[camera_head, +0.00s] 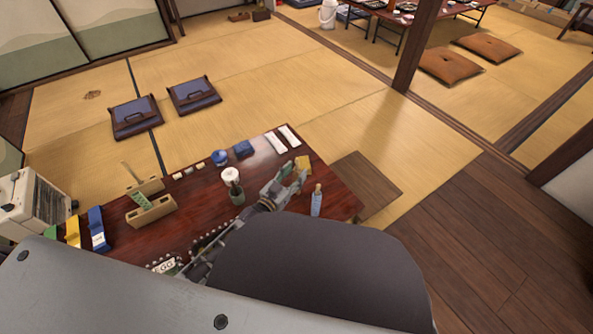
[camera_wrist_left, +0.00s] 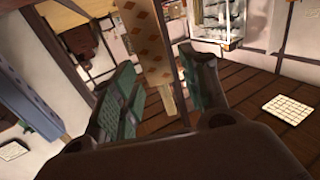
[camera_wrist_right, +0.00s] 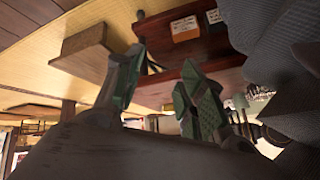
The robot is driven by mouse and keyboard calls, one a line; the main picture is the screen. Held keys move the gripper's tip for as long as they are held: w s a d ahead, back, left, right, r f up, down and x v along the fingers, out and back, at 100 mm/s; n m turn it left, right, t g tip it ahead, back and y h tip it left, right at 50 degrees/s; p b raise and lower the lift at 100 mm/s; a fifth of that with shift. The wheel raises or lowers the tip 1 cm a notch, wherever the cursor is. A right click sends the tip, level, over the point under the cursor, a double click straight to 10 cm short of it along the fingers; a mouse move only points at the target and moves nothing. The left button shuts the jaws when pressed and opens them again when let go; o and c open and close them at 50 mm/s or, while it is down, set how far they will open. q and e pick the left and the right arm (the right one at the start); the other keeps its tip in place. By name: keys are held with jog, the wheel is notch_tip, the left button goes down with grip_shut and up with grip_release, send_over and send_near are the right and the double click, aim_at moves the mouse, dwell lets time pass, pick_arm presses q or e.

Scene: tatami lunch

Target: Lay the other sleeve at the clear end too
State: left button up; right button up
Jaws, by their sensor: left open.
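A blue sleeve (camera_head: 316,204) with a pale stick end showing lies near the right end of the dark red table (camera_head: 335,204). A blue patterned shape (camera_wrist_left: 30,95) also shows at the left of the left wrist view. My left gripper (camera_head: 298,176) is over the right part of the table, beside a yellowish sleeve (camera_head: 302,162). In the left wrist view the open fingers (camera_wrist_left: 160,100) stand on both sides of a beige sleeve with orange diamonds (camera_wrist_left: 150,40), with gaps visible. My right gripper (camera_wrist_right: 160,90) is open and empty in its own wrist view.
Two white strips (camera_head: 282,139), a blue bowl (camera_head: 220,157) and a dark blue block (camera_head: 243,148) stand along the far edge. A whisk on a stand (camera_head: 232,178) and wooden holders (camera_head: 150,210) are left of my left gripper. A brown board (camera_head: 365,185) is beyond the right end.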

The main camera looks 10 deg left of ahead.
pick_arm(q)
jog(key=p+v, duration=0.3)
jog(key=v, duration=0.7)
pick_arm(e)
jog(key=shift+n+g+h, duration=0.3)
jog(key=shift+g+h, duration=0.1)
jog(key=r, duration=0.2)
jog(key=d+r, duration=0.1)
jog(key=r, duration=0.2)
jog(key=shift+r, duration=0.25)
pick_arm(q)
jog(key=shift+s, duration=0.1)
pick_arm(e)
jog(key=shift+a, duration=0.1)
pick_arm(q)
jog(key=shift+f, duration=0.1)
